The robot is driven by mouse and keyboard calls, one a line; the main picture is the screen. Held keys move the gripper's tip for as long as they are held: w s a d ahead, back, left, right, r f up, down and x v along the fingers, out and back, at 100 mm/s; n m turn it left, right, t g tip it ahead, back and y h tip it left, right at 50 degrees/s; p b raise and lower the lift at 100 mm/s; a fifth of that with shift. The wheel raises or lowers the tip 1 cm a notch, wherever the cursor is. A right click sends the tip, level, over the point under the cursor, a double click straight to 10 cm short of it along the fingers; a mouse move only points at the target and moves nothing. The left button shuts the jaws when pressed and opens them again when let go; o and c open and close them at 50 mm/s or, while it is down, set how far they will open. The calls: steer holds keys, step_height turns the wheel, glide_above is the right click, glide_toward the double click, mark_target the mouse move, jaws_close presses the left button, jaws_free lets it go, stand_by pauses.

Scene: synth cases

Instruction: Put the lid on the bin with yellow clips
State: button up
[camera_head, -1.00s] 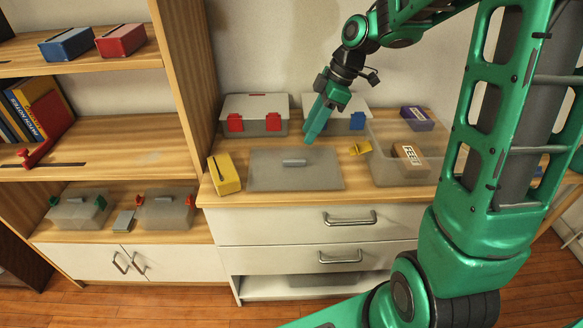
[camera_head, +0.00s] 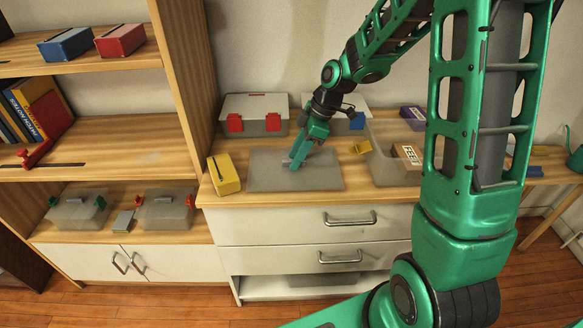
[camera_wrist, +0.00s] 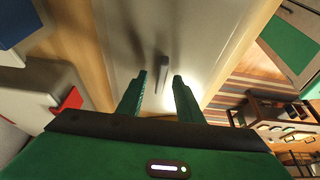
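A flat grey lid (camera_head: 265,178) with a raised bar handle (camera_wrist: 162,73) lies on the counter. The open translucent bin (camera_head: 382,170) stands to its right, partly hidden by my arm, with a yellow clip (camera_head: 360,148) at its left side. A brown-and-white labelled box (camera_head: 408,153) shows inside it. My gripper (camera_head: 296,164) points down over the middle of the lid at the handle. In the wrist view my gripper (camera_wrist: 158,78) has its fingers apart, with the handle between and just beyond their tips. I cannot tell whether they touch it.
A lidded bin with red clips (camera_head: 254,122) stands behind the lid. Another with a blue clip (camera_head: 357,122) is partly hidden by my arm. A yellow box (camera_head: 224,175) is left of the lid, and a purple box (camera_head: 413,116) is behind the open bin.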

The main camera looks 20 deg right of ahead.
jaws_close()
